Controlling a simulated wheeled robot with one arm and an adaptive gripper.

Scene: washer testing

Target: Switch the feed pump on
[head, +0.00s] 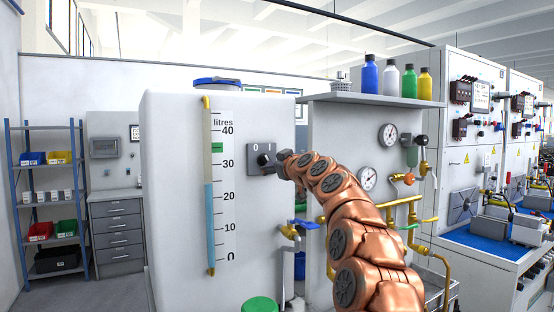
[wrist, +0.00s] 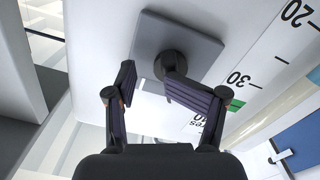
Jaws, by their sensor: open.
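A grey switch plate (head: 256,161) marked 0 and I sits on the front of a white tank (head: 170,190). A dark rotary knob (head: 265,160) stands out from it. Which mark the knob points at is not clear. My gripper (head: 279,162) is close to the knob from the right in the head view. In the wrist view the gripper (wrist: 149,74) is open. The knob (wrist: 172,66) is just beyond the fingertips, and the right finger partly overlaps it. The plate (wrist: 198,45) is tilted in this view. Whether a finger touches the knob cannot be told.
A level gauge (head: 210,185) on the tank shows blue liquid to about 25 litres. A green lid (head: 260,304) is below.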

